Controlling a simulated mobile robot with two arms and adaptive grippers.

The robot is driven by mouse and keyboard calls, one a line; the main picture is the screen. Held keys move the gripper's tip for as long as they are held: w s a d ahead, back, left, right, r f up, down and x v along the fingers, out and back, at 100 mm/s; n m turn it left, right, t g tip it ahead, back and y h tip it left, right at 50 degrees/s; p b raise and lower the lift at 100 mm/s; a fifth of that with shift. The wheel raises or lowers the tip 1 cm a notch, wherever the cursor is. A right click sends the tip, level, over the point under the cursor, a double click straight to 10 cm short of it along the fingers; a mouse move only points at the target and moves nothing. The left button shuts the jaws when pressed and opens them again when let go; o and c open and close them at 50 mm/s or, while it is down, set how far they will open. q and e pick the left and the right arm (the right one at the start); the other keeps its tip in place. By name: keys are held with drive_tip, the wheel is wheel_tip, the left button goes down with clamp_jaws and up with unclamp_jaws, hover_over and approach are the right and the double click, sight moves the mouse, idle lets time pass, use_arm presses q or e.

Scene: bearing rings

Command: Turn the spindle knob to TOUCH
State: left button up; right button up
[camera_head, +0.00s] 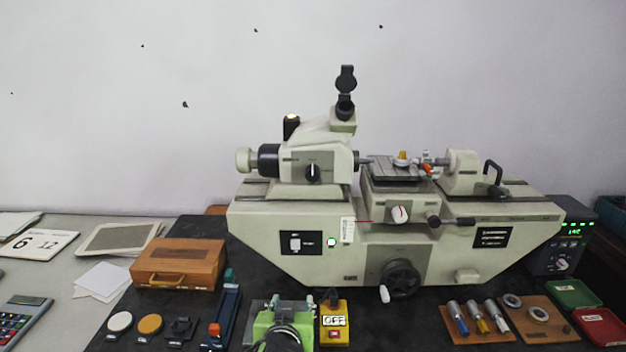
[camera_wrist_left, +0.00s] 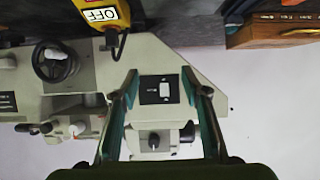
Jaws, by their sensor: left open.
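A black knob (camera_head: 313,172) with a light pointer line sits on the front of the headstock. Its pointer stands roughly upright, and I cannot read the small marks around it. It also shows in the left wrist view (camera_wrist_left: 154,140), where the machine appears upside down. My left gripper (camera_head: 284,318) is a green shape at the bottom of the head view, in front of and below the machine. In the left wrist view its teal fingers (camera_wrist_left: 160,74) are apart and empty, with the machine's front panel beyond them. They are not touching the knob. My right gripper is not in view.
A yellow box marked OFF (camera_head: 334,322) stands close to the right of my left gripper. A wooden case (camera_head: 178,262) is at the left. A handwheel (camera_head: 402,279) and a white knob (camera_head: 400,214) are on the machine's front. A control box (camera_head: 558,250) stands at the right.

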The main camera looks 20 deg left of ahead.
sight(313, 177)
use_arm(q)
drive_tip(key=w+d+r+n+t+y, duration=0.1)
drive_tip(key=w+r+t, duration=0.25)
drive_tip(key=r, duration=0.65)
drive_tip(key=w+d+r+n+t+y, duration=0.15)
drive_tip(key=w+r, duration=0.25)
drive_tip(key=r, duration=0.6)
drive_tip(key=p+x, duration=0.4)
drive_tip(key=x, duration=0.9)
drive_tip(key=shift+w+d+r, duration=0.1)
drive_tip(key=shift+r, duration=0.1)
drive_tip(key=shift+w+f, duration=0.1)
drive_tip(key=shift+w, duration=0.35)
drive_tip(key=c, duration=1.1)
